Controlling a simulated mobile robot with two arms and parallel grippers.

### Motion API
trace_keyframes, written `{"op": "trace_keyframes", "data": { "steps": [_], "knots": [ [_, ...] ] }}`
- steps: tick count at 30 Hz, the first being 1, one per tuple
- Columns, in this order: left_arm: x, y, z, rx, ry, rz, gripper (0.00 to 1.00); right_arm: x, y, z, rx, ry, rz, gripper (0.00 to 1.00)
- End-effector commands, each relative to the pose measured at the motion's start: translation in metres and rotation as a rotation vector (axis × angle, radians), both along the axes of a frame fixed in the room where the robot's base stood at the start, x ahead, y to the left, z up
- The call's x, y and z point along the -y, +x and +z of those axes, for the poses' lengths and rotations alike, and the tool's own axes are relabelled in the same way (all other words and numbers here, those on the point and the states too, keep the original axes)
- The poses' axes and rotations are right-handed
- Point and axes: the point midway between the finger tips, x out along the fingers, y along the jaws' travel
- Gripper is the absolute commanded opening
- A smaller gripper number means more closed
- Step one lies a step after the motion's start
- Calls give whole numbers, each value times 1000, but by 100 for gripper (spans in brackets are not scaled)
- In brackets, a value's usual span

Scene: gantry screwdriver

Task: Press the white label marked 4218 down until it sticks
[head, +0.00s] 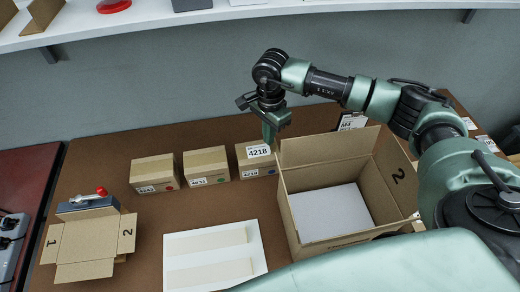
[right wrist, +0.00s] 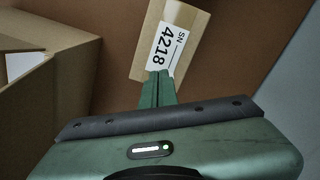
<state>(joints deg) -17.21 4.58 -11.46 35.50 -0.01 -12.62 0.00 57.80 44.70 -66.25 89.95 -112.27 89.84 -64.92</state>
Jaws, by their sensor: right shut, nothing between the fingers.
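The white label marked 4218 (head: 258,152) lies on the top of a small cardboard box (head: 243,161), the rightmost of three in a row. In the right wrist view the label (right wrist: 167,47) shows "SN 4218" and lies across the box top (right wrist: 186,18). My right gripper (head: 268,140) points down at the label, its fingers shut and empty. In the right wrist view the fingertips (right wrist: 160,74) are at the label's near end. I cannot tell whether they touch it. My left gripper is not in view.
An opened carton (head: 88,246) is at the left, and a white sheet with strips (head: 215,235) lies in front.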

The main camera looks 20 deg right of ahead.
Motion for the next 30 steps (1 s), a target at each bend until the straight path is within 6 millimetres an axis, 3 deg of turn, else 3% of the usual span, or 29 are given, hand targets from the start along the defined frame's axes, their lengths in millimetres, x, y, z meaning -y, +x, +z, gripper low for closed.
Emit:
{"op": "trace_keyframes", "data": {
  "steps": [30],
  "knots": [
    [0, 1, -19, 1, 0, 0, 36, 0, 0, -22, -1, 0, 0, 0]
  ]
}}
